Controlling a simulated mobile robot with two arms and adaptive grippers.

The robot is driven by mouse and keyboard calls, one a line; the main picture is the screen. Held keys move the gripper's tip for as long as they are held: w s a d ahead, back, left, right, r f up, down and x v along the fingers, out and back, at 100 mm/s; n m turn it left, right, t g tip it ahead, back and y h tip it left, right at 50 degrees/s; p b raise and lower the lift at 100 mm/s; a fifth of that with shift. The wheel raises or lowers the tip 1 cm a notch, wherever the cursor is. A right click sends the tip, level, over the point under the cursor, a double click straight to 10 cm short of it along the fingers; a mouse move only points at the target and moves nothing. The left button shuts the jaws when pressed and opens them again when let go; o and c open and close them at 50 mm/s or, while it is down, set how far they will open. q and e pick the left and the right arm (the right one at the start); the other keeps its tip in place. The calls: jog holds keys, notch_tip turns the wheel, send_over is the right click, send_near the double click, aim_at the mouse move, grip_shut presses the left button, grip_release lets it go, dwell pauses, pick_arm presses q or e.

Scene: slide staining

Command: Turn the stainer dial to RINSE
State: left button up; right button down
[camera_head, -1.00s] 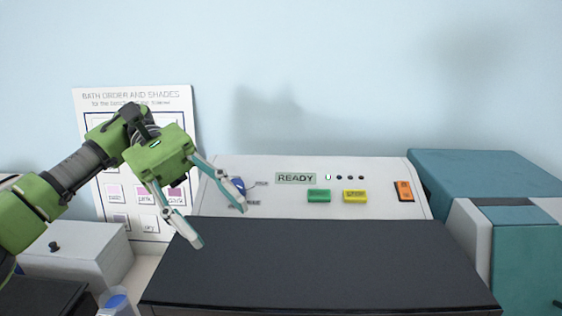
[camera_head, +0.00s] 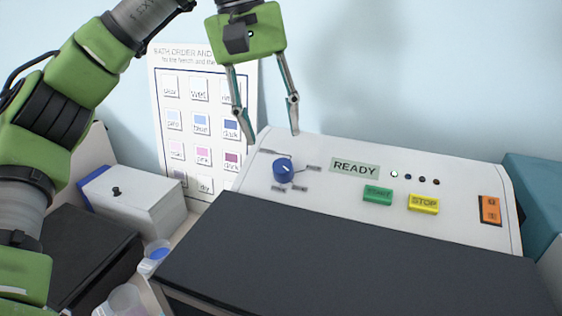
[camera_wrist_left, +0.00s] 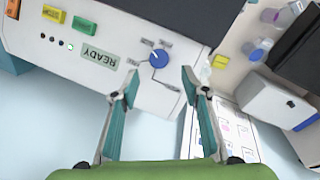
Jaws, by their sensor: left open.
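The stainer dial (camera_head: 284,169) is a round blue knob with a white pointer mark on the sloped white panel of the stainer (camera_head: 330,143). Small labels surround it, too blurred to read surely. My left gripper (camera_head: 271,138) is open and empty, its fingertips above and behind the dial, apart from it. In the left wrist view the dial (camera_wrist_left: 159,58) lies beyond the open fingertips (camera_wrist_left: 160,80), roughly centred between them. A display (camera_head: 355,166) on the panel reads READY. My right gripper does not show.
Green START (camera_head: 377,194) and yellow STOP (camera_head: 423,204) buttons and an orange switch (camera_head: 490,210) sit right of the dial. A dark lid (camera_head: 350,250) lies in front. A bath order chart (camera_head: 165,100) leans on the wall. A white box (camera_head: 130,198) and cups stand at left.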

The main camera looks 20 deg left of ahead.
aim_at(281, 164)
pick_arm(q)
jog(key=p+x, duration=0.1)
jog(key=x, duration=0.5)
jog(key=shift+w, duration=0.1)
jog(key=shift+d+f+p, duration=0.1)
jog(key=shift+f+p, duration=0.2)
jog(key=shift+d+f, duration=0.1)
jog(key=shift+f, duration=0.25)
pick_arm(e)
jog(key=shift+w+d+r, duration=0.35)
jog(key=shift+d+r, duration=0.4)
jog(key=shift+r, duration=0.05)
pick_arm(q)
jog(key=c, duration=0.9)
jog(key=shift+c, duration=0.9)
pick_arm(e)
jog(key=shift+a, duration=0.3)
